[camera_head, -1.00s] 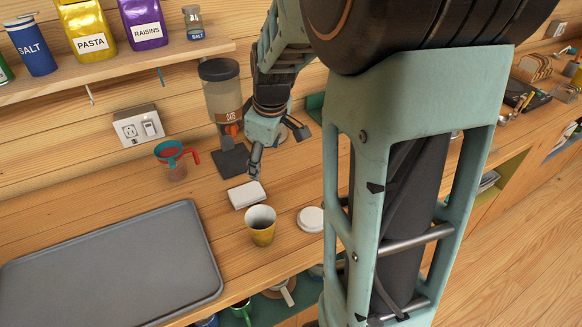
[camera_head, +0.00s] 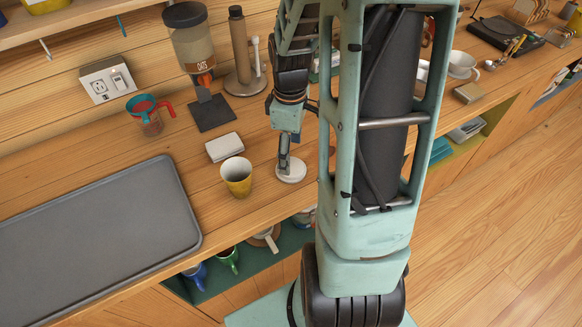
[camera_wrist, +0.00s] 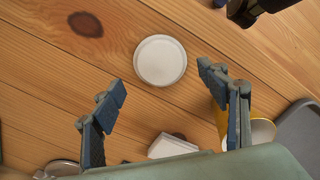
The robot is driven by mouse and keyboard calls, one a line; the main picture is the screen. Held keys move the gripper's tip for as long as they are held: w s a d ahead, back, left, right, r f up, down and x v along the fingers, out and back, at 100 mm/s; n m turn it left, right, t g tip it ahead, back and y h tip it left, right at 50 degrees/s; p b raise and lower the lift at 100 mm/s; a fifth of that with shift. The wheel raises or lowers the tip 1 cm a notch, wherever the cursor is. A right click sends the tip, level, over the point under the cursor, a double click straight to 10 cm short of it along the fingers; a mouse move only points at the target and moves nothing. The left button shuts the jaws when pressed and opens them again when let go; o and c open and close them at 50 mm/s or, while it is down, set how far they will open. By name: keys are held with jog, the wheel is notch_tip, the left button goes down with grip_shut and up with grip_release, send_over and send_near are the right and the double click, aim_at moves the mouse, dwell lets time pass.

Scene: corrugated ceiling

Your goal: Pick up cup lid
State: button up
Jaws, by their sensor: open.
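The cup lid (camera_wrist: 160,61) is a round white disc lying flat on the wooden counter; it also shows in the head view (camera_head: 291,172). My gripper (camera_wrist: 163,84) is open and empty, with its blue-padded fingers spread wide in the wrist view. The lid lies just beyond the fingertips there, roughly centred between them. In the head view, my gripper (camera_head: 284,166) is above the lid and hides part of it. A yellow cup (camera_head: 238,179) stands upright and open just left of the lid.
A white block-like item (camera_head: 224,147) lies behind the cup. A large grey tray (camera_head: 90,235) covers the counter's left. A dispenser (camera_head: 190,45), a red-handled measuring cup (camera_head: 150,116) and a brown post on a stand (camera_head: 239,45) stand farther back.

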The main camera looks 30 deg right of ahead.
aim_at(291, 164)
jog(key=shift+f, duration=2.4)
jog(key=shift+c, duration=0.2)
jog(key=shift+s, duration=0.15)
jog(key=c, duration=0.7)
